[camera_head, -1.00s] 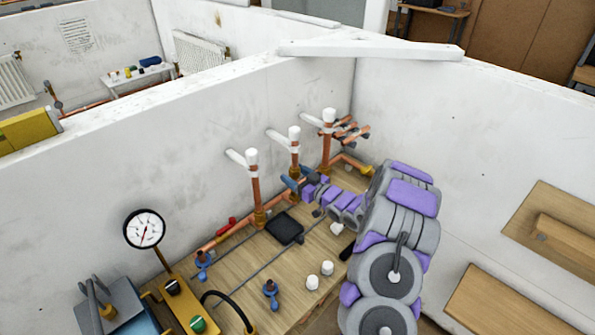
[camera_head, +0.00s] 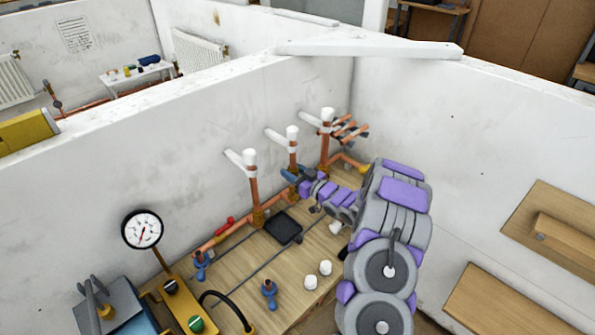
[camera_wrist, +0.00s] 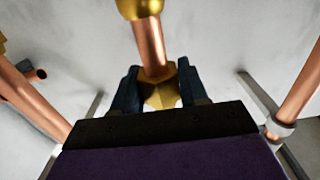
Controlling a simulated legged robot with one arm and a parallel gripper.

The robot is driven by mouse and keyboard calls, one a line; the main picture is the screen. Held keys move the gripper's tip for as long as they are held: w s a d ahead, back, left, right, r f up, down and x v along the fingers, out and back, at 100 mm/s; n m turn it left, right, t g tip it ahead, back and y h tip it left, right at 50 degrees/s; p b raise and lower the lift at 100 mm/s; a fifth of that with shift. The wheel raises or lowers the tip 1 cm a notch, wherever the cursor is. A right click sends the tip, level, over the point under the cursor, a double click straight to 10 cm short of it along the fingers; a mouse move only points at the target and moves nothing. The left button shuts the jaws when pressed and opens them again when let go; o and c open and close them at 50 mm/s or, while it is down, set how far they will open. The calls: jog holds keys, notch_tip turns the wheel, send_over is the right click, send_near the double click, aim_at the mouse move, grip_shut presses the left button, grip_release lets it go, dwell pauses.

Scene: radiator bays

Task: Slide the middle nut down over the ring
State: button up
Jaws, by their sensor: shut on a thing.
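The middle copper riser (camera_head: 292,158) has a white cap on top and stands between two like risers by the wall. My gripper (camera_head: 296,182) is at its lower part. In the wrist view my gripper (camera_wrist: 157,90) has its two dark blue fingers shut on the middle nut (camera_wrist: 161,96), a brass piece around the copper pipe (camera_wrist: 150,46). Another brass fitting (camera_wrist: 138,8) is on the same pipe at the top edge, apart from the nut. In the head view the fingers mostly hide the nut. I cannot make out the ring.
The left riser (camera_head: 254,183) and right riser (camera_head: 325,150) stand close on either side. A dark square pad (camera_head: 283,229), white caps (camera_head: 318,275) and blue valves (camera_head: 269,290) are on the wooden board (camera_head: 245,270). A pressure gauge (camera_head: 142,229) stands at left.

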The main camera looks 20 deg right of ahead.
jog(key=shift+d+f, duration=0.1)
jog(key=shift+d, duration=0.05)
jog(key=shift+c, duration=0.4)
jog(key=shift+f, duration=0.5)
jog(key=shift+f+b, duration=0.65)
jog(key=shift+f, duration=3)
jog(key=o, duration=0.9)
jog(key=p+v, duration=0.2)
jog(key=v, duration=0.5)
jog(key=shift+r, duration=0.1)
